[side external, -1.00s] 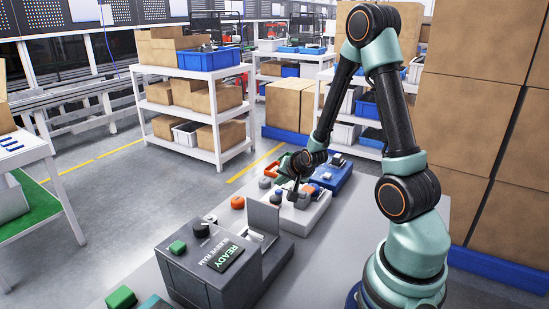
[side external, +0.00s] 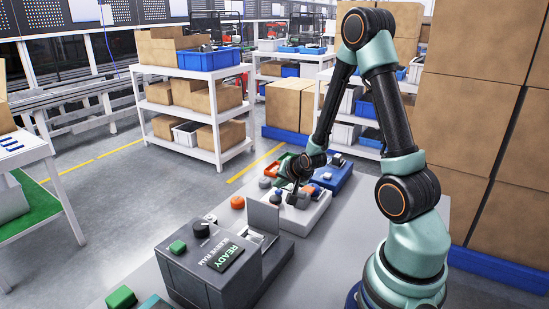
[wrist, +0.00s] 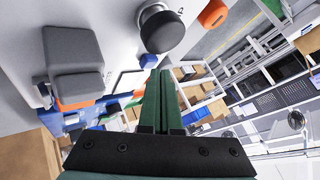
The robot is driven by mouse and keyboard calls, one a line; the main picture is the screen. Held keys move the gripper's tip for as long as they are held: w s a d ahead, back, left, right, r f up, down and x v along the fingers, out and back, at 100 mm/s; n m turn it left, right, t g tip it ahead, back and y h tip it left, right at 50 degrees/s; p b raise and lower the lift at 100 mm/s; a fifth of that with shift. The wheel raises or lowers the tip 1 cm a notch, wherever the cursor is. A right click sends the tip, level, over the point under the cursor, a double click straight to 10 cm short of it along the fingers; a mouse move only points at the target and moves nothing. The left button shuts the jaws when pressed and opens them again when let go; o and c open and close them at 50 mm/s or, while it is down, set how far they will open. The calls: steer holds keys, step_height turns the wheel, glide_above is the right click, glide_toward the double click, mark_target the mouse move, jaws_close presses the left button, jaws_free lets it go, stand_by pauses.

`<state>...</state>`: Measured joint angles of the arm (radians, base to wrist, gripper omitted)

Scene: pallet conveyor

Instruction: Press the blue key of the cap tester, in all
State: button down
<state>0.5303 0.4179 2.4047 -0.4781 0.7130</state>
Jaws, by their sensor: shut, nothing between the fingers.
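A pale grey box with keys and knobs (side external: 316,207), apparently the cap tester, stands on the bench below my gripper. A small blue key (side external: 278,193) shows on its left part. In the wrist view a blue key (wrist: 148,61) sits on the pale panel, just beyond my fingertips. My gripper (wrist: 160,74) has its two dark green fingers together with nothing between them. In the side view my gripper (side external: 294,200) points down close above the box, slightly right of the blue key. Whether the fingertips touch anything cannot be told.
A dark sleeve ram box (side external: 205,270) with a READY display stands nearer the camera. An orange button (side external: 237,202) is left of the pale box. A blue unit (side external: 335,176) is behind it. The wrist view shows a dark round knob (wrist: 161,30) and grey block (wrist: 73,55).

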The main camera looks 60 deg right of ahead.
mark_target(280, 193)
steer(key=shift+f, duration=0.55)
stand_by(0.7)
steer(key=shift+r, duration=0.95)
steer(key=shift+r, duration=2.55)
steer(key=a+r+n+y, duration=0.2)
steer(key=a+r+n, duration=0.45)
steer(key=a, duration=0.45)
steer(key=s+a+r+n+g+y, duration=0.1)
steer(key=s+a+r+n, duration=0.2)
steer(key=s+a+n, duration=0.1)
steer(key=s+a+r+n+g+y, duration=0.1)
steer(key=s+a+r+n, duration=0.2)
steer(key=s+a, duration=0.2)
steer(key=shift+s+a+r+n+y, duration=0.15)
steer(key=shift+a+r+n+y, duration=0.15)
steer(key=shift+a, duration=0.75)
